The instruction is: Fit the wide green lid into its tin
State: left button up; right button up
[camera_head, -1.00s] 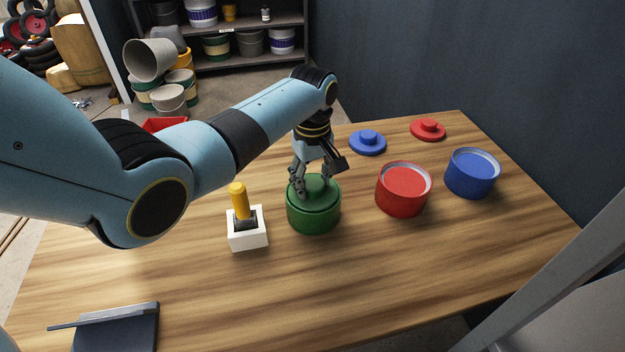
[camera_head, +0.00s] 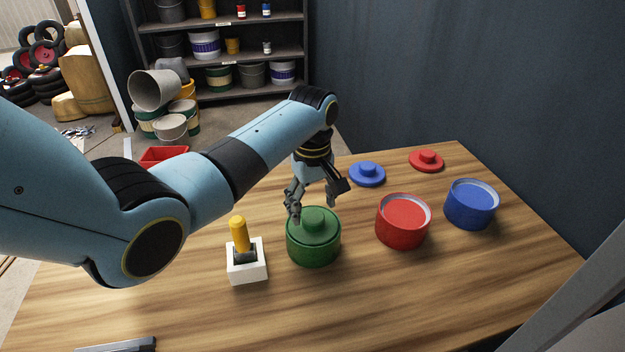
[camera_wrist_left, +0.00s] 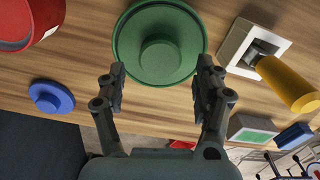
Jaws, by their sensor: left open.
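The green lid (camera_head: 314,222) sits in the mouth of the green tin (camera_head: 312,253), its round knob upward. It looks level, with the tin's rim around it. In the left wrist view the lid (camera_wrist_left: 160,62) shows from above, inside the tin's rim. My left gripper (camera_head: 314,208) is open and empty, just above and behind the lid. In the wrist view its two fingers (camera_wrist_left: 163,72) stand apart on the near side of the knob, touching nothing that I can see. My right gripper is not in view.
A white block with a yellow-handled tool (camera_head: 246,262) stands left of the green tin. The front table is mostly clear.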

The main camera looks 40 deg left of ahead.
aim_at(313, 215)
pick_arm(q)
notch_tip(313, 215, up, 9)
jog(key=shift+r, duration=0.15)
dwell(0.6)
